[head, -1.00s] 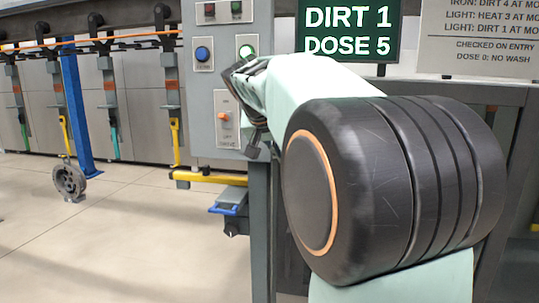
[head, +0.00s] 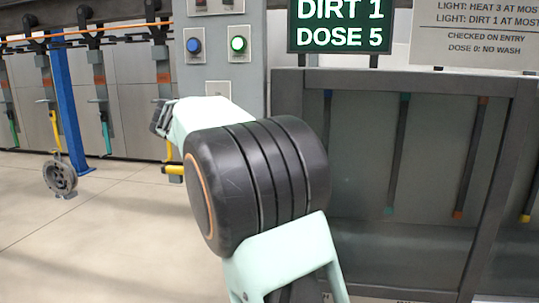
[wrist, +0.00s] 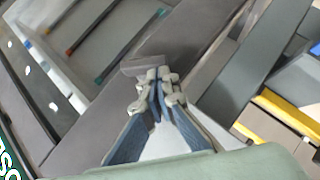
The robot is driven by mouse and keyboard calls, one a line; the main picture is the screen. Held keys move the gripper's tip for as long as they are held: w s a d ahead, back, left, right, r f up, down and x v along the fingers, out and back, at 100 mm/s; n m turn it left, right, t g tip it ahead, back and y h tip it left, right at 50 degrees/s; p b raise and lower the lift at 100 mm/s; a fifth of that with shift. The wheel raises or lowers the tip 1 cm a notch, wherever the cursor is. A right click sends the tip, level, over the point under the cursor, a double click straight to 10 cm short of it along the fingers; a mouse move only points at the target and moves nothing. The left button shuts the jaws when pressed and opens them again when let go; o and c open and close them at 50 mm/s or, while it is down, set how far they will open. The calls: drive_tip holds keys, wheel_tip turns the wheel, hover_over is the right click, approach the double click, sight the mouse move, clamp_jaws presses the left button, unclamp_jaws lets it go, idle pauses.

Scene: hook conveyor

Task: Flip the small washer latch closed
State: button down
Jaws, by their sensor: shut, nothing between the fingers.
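My gripper (wrist: 160,88) is shut and empty in the wrist view, its fingertips together in front of a grey frame. A small grey bracket-like piece (wrist: 146,65) sits on that frame just beyond the fingertips. I cannot tell whether it is the latch, or whether the fingers touch it. In the head view, my arm hides most of the gripper. A grey-framed cabinet with a glass front (head: 365,165), perhaps the washer, stands at the right. Several coloured-tip rods hang behind its glass. No latch can be made out clearly in the head view.
A green display (head: 341,27) reads DIRT 1, DOSE 5. A hook rail (head: 90,32) and blue post (head: 66,100) are left. Open floor lies front left.

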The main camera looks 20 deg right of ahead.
drive_tip(key=shift+s+d+f+n+g+h+b, duration=0.1)
drive_tip(key=shift+f+n+h+b, duration=0.4)
drive_tip(key=shift+n+h+b, duration=0.35)
drive_tip(key=shift+w+f+n+g+h+b, duration=0.1)
drive_tip(key=shift+f+n+h+b, duration=0.4)
drive_tip(key=shift+n+h, duration=0.4)
drive_tip(key=shift+s+d+f+n+g+h+b, duration=0.1)
drive_tip(key=shift+f+n+h+b, duration=0.5)
drive_tip(key=shift+h, duration=0.45)
drive_tip(key=shift+r, duration=0.1)
drive_tip(key=shift+a, duration=0.1)
